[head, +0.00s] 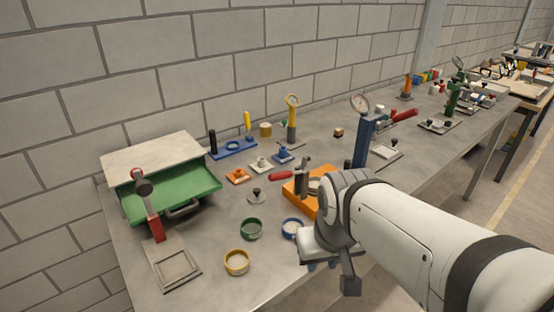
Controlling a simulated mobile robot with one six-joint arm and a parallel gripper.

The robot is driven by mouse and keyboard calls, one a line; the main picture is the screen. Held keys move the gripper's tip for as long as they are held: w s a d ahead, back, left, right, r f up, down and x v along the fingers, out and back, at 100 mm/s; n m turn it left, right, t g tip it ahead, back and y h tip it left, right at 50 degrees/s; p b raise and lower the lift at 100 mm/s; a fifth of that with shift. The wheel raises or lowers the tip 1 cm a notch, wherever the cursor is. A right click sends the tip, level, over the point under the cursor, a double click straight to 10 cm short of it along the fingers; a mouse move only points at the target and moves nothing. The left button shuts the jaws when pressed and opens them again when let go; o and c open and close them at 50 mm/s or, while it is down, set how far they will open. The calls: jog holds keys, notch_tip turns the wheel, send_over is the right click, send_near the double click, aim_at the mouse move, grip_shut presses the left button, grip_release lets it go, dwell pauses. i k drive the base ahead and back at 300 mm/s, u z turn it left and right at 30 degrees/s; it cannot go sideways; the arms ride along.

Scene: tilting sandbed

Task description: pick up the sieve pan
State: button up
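Three small round pans stand on the near part of the bench: a yellow one (237,262), a green one (251,229) and a blue one (288,234). They look like sieve pans, but I cannot tell which is the one named. The blue pan is partly covered on its right by my arm. My gripper (332,274) is over the bench's front edge, to the right of the blue pan. Its fingers point down and are mostly hidden by my wrist, so their opening does not show. No pan is seen held in it.
A green tray (150,205) under a pale board stands at the back left. A red-handled post with a square frame (178,268) is at the near left. An orange clamp fixture (299,200) and a blue gauge stand (363,145) are behind my wrist. Small blocks lie farther back.

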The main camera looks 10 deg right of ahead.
aim_at(313, 184)
jog(key=u, duration=2.85)
jog(key=k, duration=2.1)
jog(key=z, duration=1.35)
jog(key=i, duration=1.4)
jog(key=z, duration=0.05)
